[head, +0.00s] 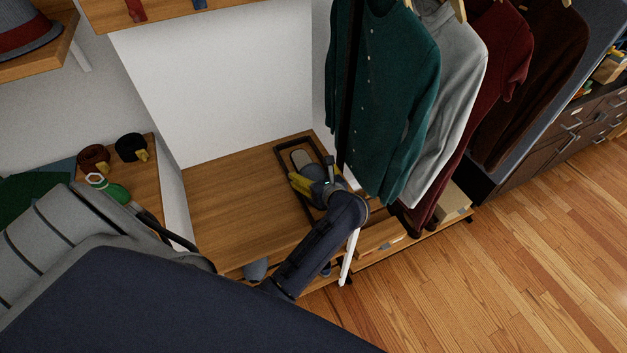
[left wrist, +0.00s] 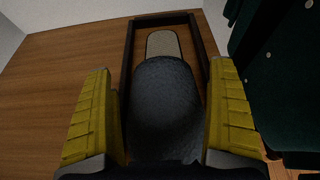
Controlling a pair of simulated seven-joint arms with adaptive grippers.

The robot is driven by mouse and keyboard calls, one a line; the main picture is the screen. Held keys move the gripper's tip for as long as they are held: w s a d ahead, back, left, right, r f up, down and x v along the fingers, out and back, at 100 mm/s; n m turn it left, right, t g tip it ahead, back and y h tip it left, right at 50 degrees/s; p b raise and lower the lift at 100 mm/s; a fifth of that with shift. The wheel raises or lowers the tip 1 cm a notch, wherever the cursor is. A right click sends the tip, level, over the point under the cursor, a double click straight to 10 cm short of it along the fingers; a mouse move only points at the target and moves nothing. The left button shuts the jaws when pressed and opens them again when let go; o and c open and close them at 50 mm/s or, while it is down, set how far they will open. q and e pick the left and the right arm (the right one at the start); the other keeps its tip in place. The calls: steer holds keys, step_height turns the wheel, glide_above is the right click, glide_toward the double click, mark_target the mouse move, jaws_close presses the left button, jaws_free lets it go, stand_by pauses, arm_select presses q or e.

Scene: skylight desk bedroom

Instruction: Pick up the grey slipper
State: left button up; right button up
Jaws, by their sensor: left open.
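The grey slipper (head: 301,158) lies on the wooden shelf board inside a dark rectangular frame (head: 281,160). In the left wrist view the slipper (left wrist: 167,98) shows a dark grey upper toward me and a pale insole at the far end. My left gripper (head: 313,174) is open over the slipper, with its yellow fingers apart. In the left wrist view the fingers of the left gripper (left wrist: 163,68) stand on either side of the slipper's upper, with nothing held. Whether they touch it cannot be told. My right gripper is not in view.
Hanging clothes, the nearest a green shirt (head: 390,95), are close to the right of my left gripper. The wooden board (head: 225,190) is bare to the left. Rolled belts (head: 94,157) lie on a shelf further left. A white post (head: 350,257) stands beside my left arm.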

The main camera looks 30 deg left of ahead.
mark_target(302, 161)
arm_select(q)
steer(key=shift+x, duration=1.35)
steer(key=shift+c, duration=0.5)
steer(key=c, duration=1.3)
steer(key=shift+r, duration=0.1)
steer(key=shift+c, duration=0.2)
